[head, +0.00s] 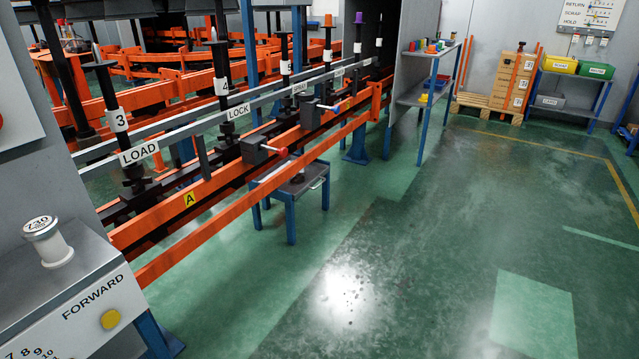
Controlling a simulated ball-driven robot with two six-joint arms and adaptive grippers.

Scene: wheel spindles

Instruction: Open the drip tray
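A small grey metal stand with blue legs (291,213) stands under the orange rail, left of the picture's middle. Its dark top (300,184) looks like the drip tray, and a small handle (317,184) shows on its right front side. The orange rail hides part of its back. I cannot tell for sure whether the tray is shut or slightly out. Neither of my grippers is in view.
A grey console (62,300) stands at the near left. The green floor (400,260) at right is clear. A shelf (425,92) stands farther back.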

